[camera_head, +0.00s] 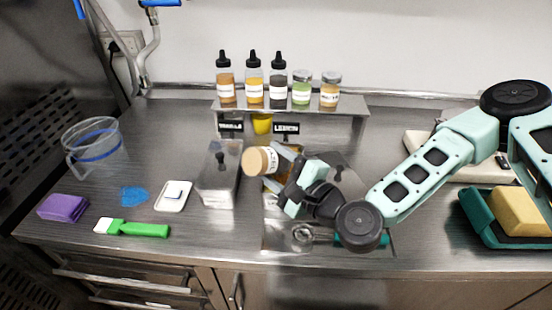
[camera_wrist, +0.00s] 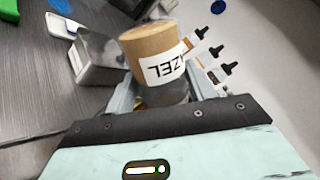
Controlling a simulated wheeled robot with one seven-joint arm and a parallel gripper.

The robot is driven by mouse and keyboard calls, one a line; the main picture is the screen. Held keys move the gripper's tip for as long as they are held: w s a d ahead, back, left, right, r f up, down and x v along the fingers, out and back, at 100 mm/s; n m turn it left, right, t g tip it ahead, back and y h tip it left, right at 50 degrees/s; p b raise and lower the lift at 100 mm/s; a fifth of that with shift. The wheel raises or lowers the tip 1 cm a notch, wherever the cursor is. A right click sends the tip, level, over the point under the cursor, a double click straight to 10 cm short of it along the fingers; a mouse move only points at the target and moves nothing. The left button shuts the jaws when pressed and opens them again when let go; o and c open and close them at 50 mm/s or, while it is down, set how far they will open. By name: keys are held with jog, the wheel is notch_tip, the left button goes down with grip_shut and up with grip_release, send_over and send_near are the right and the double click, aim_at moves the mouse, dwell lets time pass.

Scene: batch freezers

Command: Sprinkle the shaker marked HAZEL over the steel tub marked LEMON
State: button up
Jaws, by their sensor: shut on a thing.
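The HAZEL shaker (camera_head: 262,160) has a tan cap and a white label; its letters ZEL show upside down in the wrist view (camera_wrist: 160,60). My gripper (camera_head: 285,163) is shut around the shaker's body and holds it up off the counter, tipped over with its cap to the left. A sign reading LEMON (camera_head: 286,128) hangs on the shelf front behind. Below the shaker and gripper is a steel tub (camera_head: 268,203), mostly hidden by my arm; some yellow-brown shows in it. I cannot read any mark on the tub itself.
A lidded steel tub (camera_head: 220,175) stands close left, under another sign. A grey lid-like plate (camera_head: 345,172) is right. A pitcher (camera_head: 95,145) and green brush (camera_head: 140,229) are left.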

jog(key=shift+r+p, duration=0.75)
jog(key=shift+r, duration=0.15)
jog(key=shift+f+b, duration=0.85)
jog(key=shift+f, duration=0.15)
jog(key=shift+r, duration=0.1)
jog(key=n, duration=0.2)
jog(key=shift+s+r+n+p, duration=0.1)
jog(key=shift+n+p, duration=0.2)
jog(key=shift+n, duration=0.8)
